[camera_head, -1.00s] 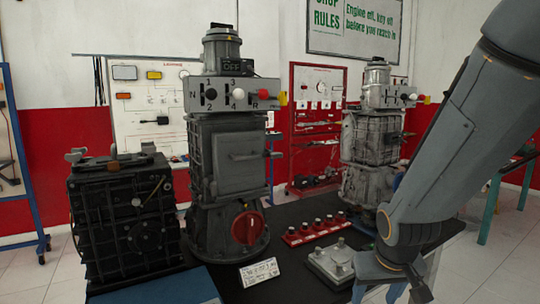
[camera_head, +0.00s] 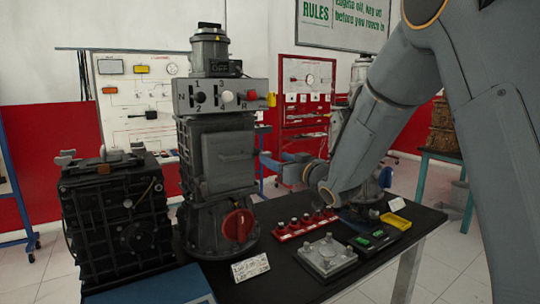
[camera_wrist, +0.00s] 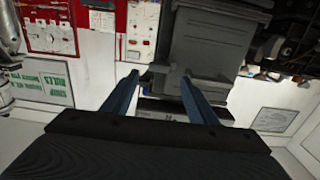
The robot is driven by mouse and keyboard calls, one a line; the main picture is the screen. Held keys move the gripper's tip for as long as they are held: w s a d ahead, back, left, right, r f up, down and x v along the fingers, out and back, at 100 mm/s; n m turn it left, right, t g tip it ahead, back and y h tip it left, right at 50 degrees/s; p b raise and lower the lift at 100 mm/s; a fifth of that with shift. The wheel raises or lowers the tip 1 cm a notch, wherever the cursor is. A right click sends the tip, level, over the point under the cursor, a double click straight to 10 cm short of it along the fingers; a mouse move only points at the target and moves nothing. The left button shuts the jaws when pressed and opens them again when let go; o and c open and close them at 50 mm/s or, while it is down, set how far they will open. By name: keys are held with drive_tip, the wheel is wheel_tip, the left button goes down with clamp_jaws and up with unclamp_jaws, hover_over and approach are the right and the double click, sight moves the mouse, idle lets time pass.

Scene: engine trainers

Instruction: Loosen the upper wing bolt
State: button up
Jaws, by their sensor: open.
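Grey wing-shaped pieces stand on top of the black housing (camera_head: 115,215) at the left, one at its left end (camera_head: 66,157) and one farther right (camera_head: 138,147). I cannot tell which piece is the upper wing bolt. My gripper (camera_head: 268,160) is open, right of the grey tower's front cover (camera_head: 228,160). In the wrist view, which is upside down, its two blue fingers (camera_wrist: 160,82) point towards the grey cover (camera_wrist: 195,50), with nothing visibly gripped. A lever on this cover lies near the fingertips; contact cannot be told.
The tower carries a selector panel (camera_head: 222,97) and a red knob (camera_head: 238,225). A red rack (camera_head: 305,225), a grey plate with knobs (camera_head: 325,257) and a yellow tray (camera_head: 396,221) lie on the dark table. Another tower stands behind my arm.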

sight(267, 154)
drive_tip(key=shift+p+x, duration=0.45)
drive_tip(key=shift+x, duration=2.05)
drive_tip(key=c, duration=1.1)
drive_tip(key=shift+o, duration=0.2)
